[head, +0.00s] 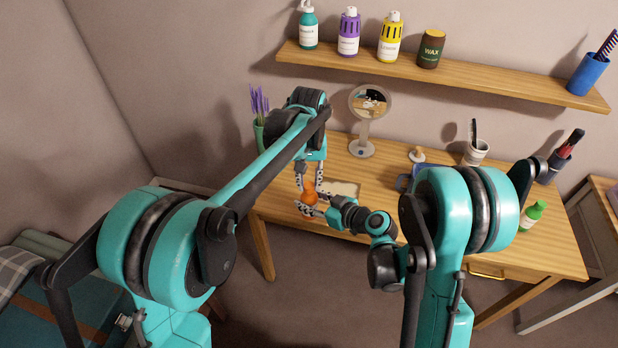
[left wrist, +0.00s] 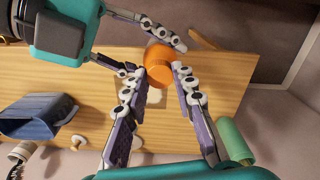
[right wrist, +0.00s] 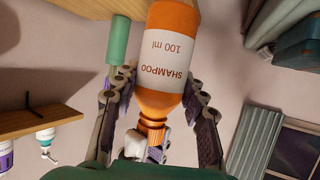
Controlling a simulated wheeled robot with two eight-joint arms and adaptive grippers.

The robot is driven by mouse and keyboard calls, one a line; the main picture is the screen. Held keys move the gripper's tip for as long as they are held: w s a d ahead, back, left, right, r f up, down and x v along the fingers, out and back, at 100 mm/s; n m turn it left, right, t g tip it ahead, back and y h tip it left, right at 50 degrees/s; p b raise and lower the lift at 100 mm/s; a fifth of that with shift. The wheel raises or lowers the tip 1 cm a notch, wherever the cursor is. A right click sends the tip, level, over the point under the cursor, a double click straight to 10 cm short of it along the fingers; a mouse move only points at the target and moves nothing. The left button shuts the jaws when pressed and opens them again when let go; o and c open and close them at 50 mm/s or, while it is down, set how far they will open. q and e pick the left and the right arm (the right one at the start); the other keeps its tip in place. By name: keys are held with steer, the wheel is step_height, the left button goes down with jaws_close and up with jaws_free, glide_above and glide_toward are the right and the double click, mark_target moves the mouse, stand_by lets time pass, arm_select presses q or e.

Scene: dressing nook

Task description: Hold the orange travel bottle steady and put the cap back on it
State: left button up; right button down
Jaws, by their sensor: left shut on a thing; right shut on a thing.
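The orange travel bottle (head: 310,197) is held above the desk's left part. In the right wrist view its white label (right wrist: 168,60) reads SHAMPOO, 100 ml, upside down in the picture. My right gripper (right wrist: 160,85) is shut on the bottle body, one finger on each side. My left gripper (left wrist: 160,72) reaches down from above, its fingers closed around the bottle's top end, where the cap is. A ribbed orange neck part (right wrist: 151,125) shows below the shoulder. I cannot tell whether the cap is seated.
A pale mat (head: 345,188) lies on the wooden desk (head: 400,178). A round mirror (head: 369,101), a green vase (head: 260,135), a white cup (head: 475,153) and a green-capped bottle (head: 532,214) stand around it. A wall shelf (head: 480,80) with several bottles is above.

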arm_select(q)
steer(key=m, duration=1)
steer(key=shift+m, duration=0.3)
steer(key=m, duration=0.9)
steer(key=shift+m, duration=0.4)
steer(key=m, duration=1.1)
steer(key=shift+f, duration=0.1)
steer(key=m, duration=0.4)
